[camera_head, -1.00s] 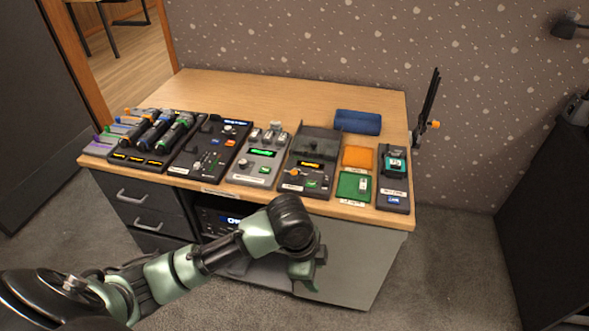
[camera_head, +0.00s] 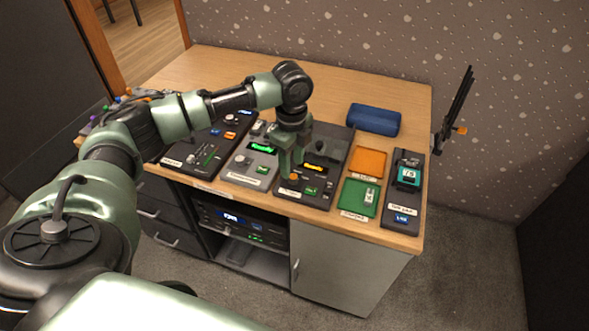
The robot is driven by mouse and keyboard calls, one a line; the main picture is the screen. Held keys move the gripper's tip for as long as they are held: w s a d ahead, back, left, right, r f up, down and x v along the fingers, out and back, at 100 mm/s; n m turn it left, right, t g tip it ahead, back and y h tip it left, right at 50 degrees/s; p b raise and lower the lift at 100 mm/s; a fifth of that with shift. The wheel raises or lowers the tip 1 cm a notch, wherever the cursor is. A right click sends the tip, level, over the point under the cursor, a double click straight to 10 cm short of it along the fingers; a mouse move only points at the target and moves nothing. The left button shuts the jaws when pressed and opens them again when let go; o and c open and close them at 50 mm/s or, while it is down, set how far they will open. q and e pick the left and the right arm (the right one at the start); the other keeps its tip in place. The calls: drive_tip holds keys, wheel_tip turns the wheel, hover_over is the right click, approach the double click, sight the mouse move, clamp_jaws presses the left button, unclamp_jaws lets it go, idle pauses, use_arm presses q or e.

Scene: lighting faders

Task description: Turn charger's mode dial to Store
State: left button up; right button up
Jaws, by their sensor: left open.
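My left gripper (camera_head: 291,171) reaches down over the front of a dark device (camera_head: 317,201) with an orange display (camera_head: 315,168). The jaws are open, pointing down, just above or around its small orange dial (camera_head: 294,178); I cannot tell whether they touch it. The dial's pointer setting and the device's label are too small to read, so I cannot confirm that it is the charger. To its left, a grey device (camera_head: 247,172) has a green display reading "Ready" and a grey knob (camera_head: 239,159). My right gripper is not in view.
An orange tray (camera_head: 368,162) and a green tray (camera_head: 352,205) lie right of the dark device. Further right is a black device with a teal screen (camera_head: 408,177). A blue case (camera_head: 374,119) lies behind. The desktop (camera_head: 335,88) is clear at the back.

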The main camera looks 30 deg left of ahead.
sight(293, 176)
use_arm(q)
drive_tip(key=f, duration=0.3)
drive_tip(key=shift+w, duration=0.2)
drive_tip(key=shift+f, duration=0.75)
drive_tip(key=c, duration=0.8)
clamp_jaws()
drive_tip(key=shift+r+p, duration=0.15)
drive_tip(key=shift+p, duration=0.5)
drive_tip(key=n+p, duration=0.8)
drive_tip(key=p, duration=0.3)
drive_tip(key=shift+r, duration=0.1)
drive_tip(key=shift+n+p, duration=1.6)
drive_tip(key=shift+n, duration=0.3)
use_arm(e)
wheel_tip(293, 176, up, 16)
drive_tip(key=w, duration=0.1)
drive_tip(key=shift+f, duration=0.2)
use_arm(q)
drive_tip(key=shift+f, duration=0.2)
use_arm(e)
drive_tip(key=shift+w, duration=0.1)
use_arm(q)
drive_tip(key=shift+w, duration=0.1)
